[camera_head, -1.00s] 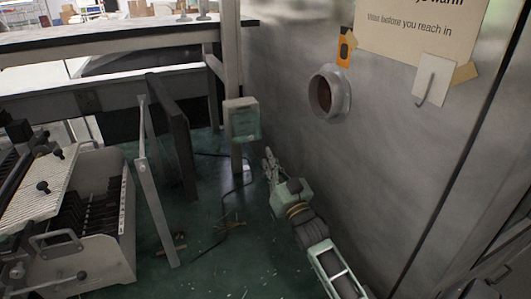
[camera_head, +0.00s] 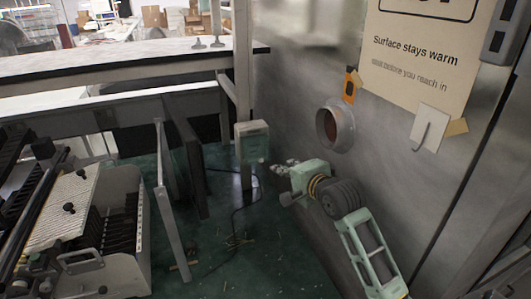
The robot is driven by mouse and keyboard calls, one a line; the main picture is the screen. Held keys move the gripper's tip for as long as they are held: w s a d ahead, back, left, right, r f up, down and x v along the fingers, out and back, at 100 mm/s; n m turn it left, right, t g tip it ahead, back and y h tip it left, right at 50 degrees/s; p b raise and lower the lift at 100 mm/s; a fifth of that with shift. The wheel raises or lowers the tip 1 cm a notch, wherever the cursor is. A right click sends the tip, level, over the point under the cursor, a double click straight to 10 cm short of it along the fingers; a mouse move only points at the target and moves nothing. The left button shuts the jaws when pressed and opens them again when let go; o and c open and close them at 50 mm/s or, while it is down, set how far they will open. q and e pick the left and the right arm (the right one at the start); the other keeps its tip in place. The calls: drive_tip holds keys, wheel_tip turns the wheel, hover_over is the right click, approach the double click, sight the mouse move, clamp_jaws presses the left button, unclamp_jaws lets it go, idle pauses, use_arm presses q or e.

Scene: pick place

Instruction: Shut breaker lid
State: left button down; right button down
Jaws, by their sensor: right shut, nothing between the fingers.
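A small pale grey-green breaker box (camera_head: 252,143) is fixed to a grey upright post near the middle of the head view. Its front faces me, but it is too small to tell how its lid stands. My right gripper (camera_head: 279,168) is shut and empty. It points left, just right of and below the box's lower right corner in the picture. I cannot tell whether it touches the box. My left gripper is not in view.
A steel wall with a round port (camera_head: 335,127), a warning sign (camera_head: 420,55) and a hook (camera_head: 428,128) stands right of the box. A bench (camera_head: 130,62) is behind left. A grey-white machine (camera_head: 118,265) stands at lower left. A dark cable (camera_head: 236,215) hangs below the box.

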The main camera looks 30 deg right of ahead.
sight(261, 159)
drive_tip(key=shift+m+g, duration=0.3)
drive_tip(key=shift+m, duration=0.2)
drive_tip(key=x, duration=0.4)
drive_tip(key=p+x, duration=0.1)
drive_tip(key=x, duration=0.3)
drive_tip(key=p+x, duration=0.1)
drive_tip(key=x, duration=0.4)
drive_tip(key=shift+w+a, duration=0.15)
drive_tip(key=shift+a, duration=0.15)
drive_tip(key=f+t+b, duration=0.1)
drive_tip(key=b, duration=0.2)
drive_tip(key=w+f+t+b, duration=0.1)
drive_tip(key=t+b, duration=0.1)
drive_tip(key=b, duration=0.2)
drive_tip(key=w+f+t+b, duration=0.1)
drive_tip(key=b, duration=0.2)
drive_tip(key=shift+w+d+f+b, duration=0.15)
drive_tip(key=shift+d+b, duration=0.15)
